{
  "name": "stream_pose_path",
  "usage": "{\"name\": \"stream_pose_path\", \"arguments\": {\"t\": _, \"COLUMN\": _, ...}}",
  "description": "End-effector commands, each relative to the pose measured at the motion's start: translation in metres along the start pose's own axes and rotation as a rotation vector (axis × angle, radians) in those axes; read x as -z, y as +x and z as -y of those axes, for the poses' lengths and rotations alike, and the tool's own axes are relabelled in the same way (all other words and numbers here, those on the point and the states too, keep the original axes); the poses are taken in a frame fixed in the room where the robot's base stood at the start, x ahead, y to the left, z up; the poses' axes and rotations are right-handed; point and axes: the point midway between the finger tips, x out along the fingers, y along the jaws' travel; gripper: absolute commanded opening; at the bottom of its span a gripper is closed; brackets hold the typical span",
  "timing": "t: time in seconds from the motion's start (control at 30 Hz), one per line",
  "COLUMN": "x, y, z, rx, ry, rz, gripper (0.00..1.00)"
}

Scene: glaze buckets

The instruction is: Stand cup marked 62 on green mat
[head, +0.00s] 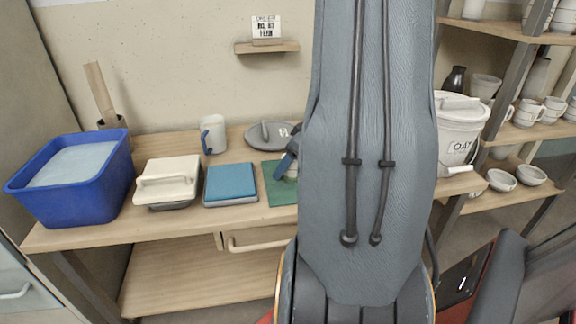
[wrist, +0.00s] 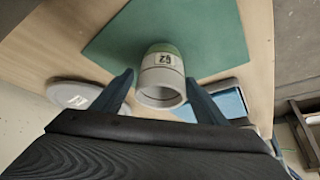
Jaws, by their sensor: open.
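The cup marked 62 (wrist: 160,78) is pale grey with a green band at its far end. In the wrist view its open mouth faces the camera and its far end is against the green mat (wrist: 215,30), so it appears to stand there. My gripper (wrist: 158,80) is open, with one dark blue finger on each side of the cup; I cannot tell whether either touches it. In the head view the green mat (head: 275,187) is partly hidden by my arm, and the cup is mostly hidden.
A blue slab (head: 231,183) lies left of the mat, and a round grey lid (head: 262,134) behind it. A mug (head: 213,134), white lidded box (head: 168,182) and blue tub (head: 85,192) stand further left. A white bucket (head: 456,135) stands right of my arm.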

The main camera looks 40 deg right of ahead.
Motion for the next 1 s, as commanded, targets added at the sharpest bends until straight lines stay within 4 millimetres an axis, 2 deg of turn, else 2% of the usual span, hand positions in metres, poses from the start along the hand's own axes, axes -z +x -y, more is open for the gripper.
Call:
{"name": "stream_pose_path", "arguments": {"t": 0.03, "x": 0.001, "y": -0.012, "z": -0.001, "rx": -0.005, "ry": -0.001, "rz": -0.002, "gripper": 0.67}}
{"name": "stream_pose_path", "arguments": {"t": 0.3, "x": 0.001, "y": -0.07, "z": -0.001, "rx": -0.006, "ry": -0.001, "rz": -0.002, "gripper": 0.67}}
{"name": "stream_pose_path", "arguments": {"t": 0.5, "x": 0.0, "y": -0.099, "z": -0.001, "rx": -0.003, "ry": -0.001, "rz": -0.001, "gripper": 0.67}}
{"name": "stream_pose_path", "arguments": {"t": 0.67, "x": 0.0, "y": -0.108, "z": 0.0, "rx": -0.002, "ry": 0.0, "rz": 0.0, "gripper": 0.67}}
{"name": "stream_pose_path", "arguments": {"t": 0.83, "x": 0.001, "y": -0.109, "z": 0.002, "rx": 0.002, "ry": 0.0, "rz": 0.002, "gripper": 0.67}}
{"name": "stream_pose_path", "arguments": {"t": 0.93, "x": 0.01, "y": -0.106, "z": 0.017, "rx": 0.023, "ry": 0.004, "rz": 0.014, "gripper": 0.67}}
{"name": "stream_pose_path", "arguments": {"t": 1.0, "x": 0.021, "y": -0.101, "z": 0.04, "rx": 0.053, "ry": 0.011, "rz": 0.035, "gripper": 0.67}}
